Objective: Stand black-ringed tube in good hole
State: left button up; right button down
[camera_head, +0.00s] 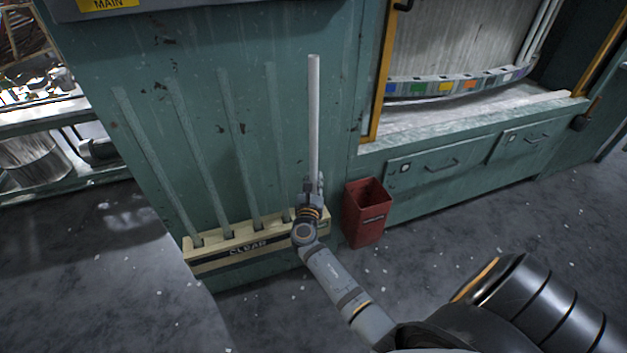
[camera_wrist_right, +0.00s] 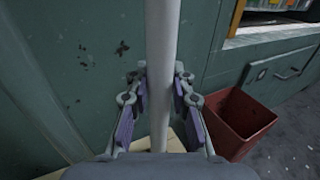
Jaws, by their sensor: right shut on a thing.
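My right gripper (camera_head: 314,190) is shut on a long pale glass tube (camera_head: 314,115) and holds it nearly upright at the right end of a cream rack (camera_head: 215,257) lettered CLEAR. In the right wrist view the tube (camera_wrist_right: 161,50) runs between the purple-padded fingers of the right gripper (camera_wrist_right: 160,92). Its lower end is hidden behind the gripper, so I cannot tell whether it is in a hole. I make out no black ring on it. My left gripper is not in view.
Several greyish tubes (camera_head: 240,150) stand in dark holes of the rack, against the teal cabinet (camera_head: 190,80). A red bin (camera_head: 365,222) stands on the floor just right of the rack; it also shows in the right wrist view (camera_wrist_right: 237,122). Drawers (camera_head: 425,168) lie beyond.

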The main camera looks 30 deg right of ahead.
dwell(0.4)
jog(key=c, duration=1.1)
grip_release()
jog(key=shift+s+a, duration=0.2)
jog(key=v, duration=0.7)
